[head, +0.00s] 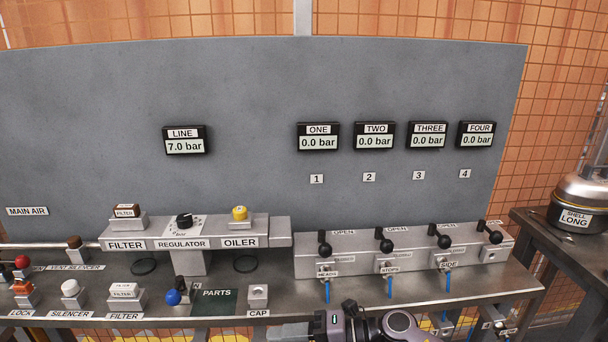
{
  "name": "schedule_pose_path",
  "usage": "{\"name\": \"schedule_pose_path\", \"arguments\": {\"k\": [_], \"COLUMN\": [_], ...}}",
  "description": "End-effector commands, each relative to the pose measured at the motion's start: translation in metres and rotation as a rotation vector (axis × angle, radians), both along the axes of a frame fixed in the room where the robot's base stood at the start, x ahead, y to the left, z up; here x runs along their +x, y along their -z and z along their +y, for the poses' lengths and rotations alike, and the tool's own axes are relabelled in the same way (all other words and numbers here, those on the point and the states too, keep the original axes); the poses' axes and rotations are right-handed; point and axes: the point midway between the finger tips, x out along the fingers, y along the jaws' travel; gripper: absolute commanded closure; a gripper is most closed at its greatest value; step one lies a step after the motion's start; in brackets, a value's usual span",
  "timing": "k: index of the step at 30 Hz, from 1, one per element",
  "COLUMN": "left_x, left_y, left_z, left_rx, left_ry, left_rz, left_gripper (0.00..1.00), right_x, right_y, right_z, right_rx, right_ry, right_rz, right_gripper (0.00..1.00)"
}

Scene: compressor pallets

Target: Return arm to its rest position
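My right gripper (290,332) shows at the bottom edge of the head view, in front of the bench's front edge. Its arm comes in from the right, with a dark and pale purple wrist. The gripper points left and is cut off by the frame, so I cannot tell whether its fingers are open or shut. I see nothing held in the part that shows. My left gripper is not in view.
The metal bench (400,290) carries the regulator (184,222), a valve block (395,250) with several black levers, and small parts near its front edge, including a cap (258,295). A grey panel (240,90) stands behind. A second table (545,230) at right holds a shell (580,195).

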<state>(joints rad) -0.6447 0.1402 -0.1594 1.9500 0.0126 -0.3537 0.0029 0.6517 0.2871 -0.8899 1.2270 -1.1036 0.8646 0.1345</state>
Motion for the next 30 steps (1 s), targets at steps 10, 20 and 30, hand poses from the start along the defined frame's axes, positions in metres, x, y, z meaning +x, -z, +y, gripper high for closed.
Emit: {"name": "schedule_pose_path", "arguments": {"k": [10,20,30], "left_x": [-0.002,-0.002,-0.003], "left_y": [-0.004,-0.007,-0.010], "left_z": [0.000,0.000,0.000], "left_rx": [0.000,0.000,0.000], "left_ry": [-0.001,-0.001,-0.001], "left_rz": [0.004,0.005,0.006], "left_gripper": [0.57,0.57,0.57], "right_x": [-0.012,-0.047,-0.148], "right_y": [-0.006,0.062,0.142], "right_z": [-0.028,-0.129,-0.217], "right_rx": [0.501,0.729,0.748], "right_ry": [0.514,1.081,1.553], "right_rz": [0.417,0.905,1.371], "right_gripper": [0.63,0.63,0.63]}}
